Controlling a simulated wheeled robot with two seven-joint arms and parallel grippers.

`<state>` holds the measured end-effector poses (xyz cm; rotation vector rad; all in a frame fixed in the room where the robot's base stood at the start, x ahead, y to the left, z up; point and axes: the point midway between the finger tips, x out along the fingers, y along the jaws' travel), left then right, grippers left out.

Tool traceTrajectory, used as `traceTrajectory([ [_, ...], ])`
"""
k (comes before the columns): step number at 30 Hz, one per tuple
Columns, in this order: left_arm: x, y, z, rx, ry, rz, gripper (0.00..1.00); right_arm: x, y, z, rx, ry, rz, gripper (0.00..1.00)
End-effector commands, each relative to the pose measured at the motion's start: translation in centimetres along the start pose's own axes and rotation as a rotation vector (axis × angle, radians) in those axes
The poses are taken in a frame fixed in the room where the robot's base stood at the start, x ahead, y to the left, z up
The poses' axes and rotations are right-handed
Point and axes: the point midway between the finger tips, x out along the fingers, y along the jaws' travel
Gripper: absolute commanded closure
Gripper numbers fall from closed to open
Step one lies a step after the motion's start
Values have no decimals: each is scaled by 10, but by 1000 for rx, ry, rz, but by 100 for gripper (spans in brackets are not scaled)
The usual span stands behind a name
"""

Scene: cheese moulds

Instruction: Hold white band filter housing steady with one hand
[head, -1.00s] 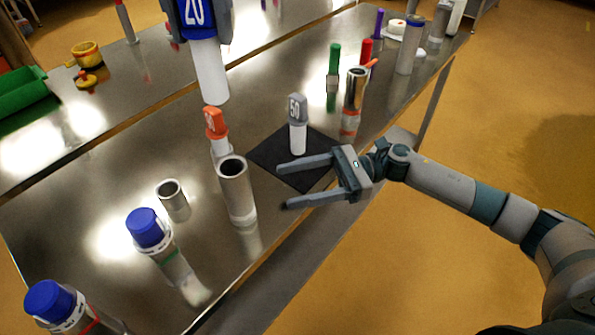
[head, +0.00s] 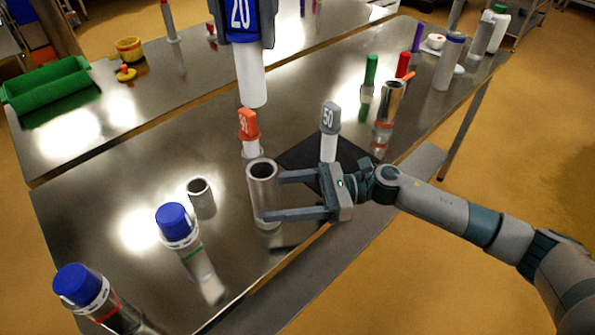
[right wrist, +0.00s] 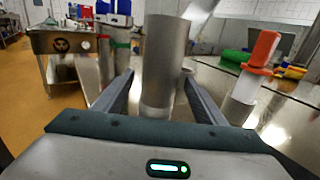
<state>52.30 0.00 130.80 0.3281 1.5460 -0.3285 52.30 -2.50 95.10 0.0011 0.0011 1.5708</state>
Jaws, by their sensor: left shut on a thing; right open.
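An open-topped steel cylinder (head: 262,185), likely the filter housing, stands upright on the table; I cannot make out a white band on it. My right gripper (head: 274,196) is open, its fingers level and reaching to the cylinder. In the right wrist view the cylinder (right wrist: 165,60) stands between the two fingers (right wrist: 163,95), with gaps beside it. My left gripper (head: 246,40) is shut on a blue block marked 20 (head: 240,18) with a white cylinder (head: 252,80) below it, held above the table.
An orange-topped piece (head: 249,124) stands just behind the cylinder. A grey piece marked 50 (head: 330,118) stands on a black mat (head: 300,157). A short steel ring (head: 201,194) and blue-capped bottles (head: 176,226) are to the left. A red-banded steel tube (head: 390,100) stands behind.

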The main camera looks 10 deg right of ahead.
Motion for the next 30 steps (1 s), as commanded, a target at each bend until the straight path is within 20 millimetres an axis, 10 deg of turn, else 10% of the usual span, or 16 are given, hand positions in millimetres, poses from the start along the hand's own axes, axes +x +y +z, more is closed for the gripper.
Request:
traceTrajectory([
  [17, 0, 0, 0, 0, 0, 0, 83, 21, 0, 0, -1, 0, 0, 35],
  [24, 0, 0, 0, 0, 0, 0, 83, 20, 0, 0, -1, 0, 0, 88],
  [30, 4, 0, 0, 2, 4, 0, 83, 20, 0, 0, -1, 0, 0, 88],
])
